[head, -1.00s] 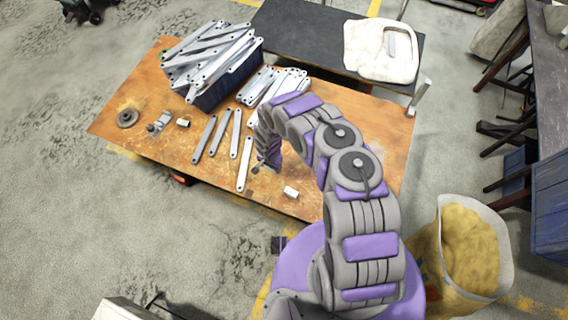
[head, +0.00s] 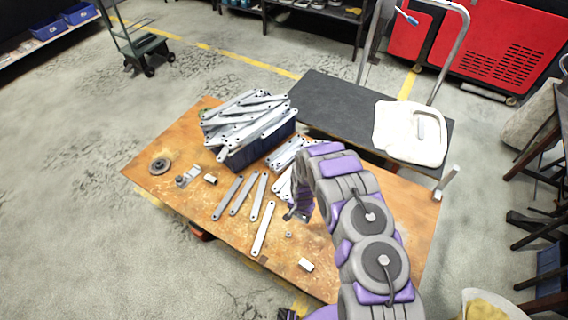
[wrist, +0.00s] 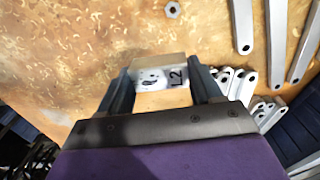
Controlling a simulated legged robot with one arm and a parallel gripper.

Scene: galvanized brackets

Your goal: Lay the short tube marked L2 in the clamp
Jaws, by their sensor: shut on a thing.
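The short tube marked L2 (wrist: 150,79) is between the two fingers of my gripper (wrist: 162,82) in the wrist view. Its pale face with the black L2 mark shows toward the camera. In the head view my gripper (head: 297,212) is over the middle of the wooden table, mostly hidden behind my arm, and the held tube cannot be made out there. A small grey fixture that looks like the clamp (head: 188,177) stands on the left part of the table, well to the left of my gripper.
Short light tubes lie right of the clamp (head: 210,179) and near the front edge (head: 306,264). A nut (head: 288,235) and several flat brackets (head: 264,228) lie between. A heaped blue bin (head: 262,150) stands behind. A round disc (head: 160,165) lies far left.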

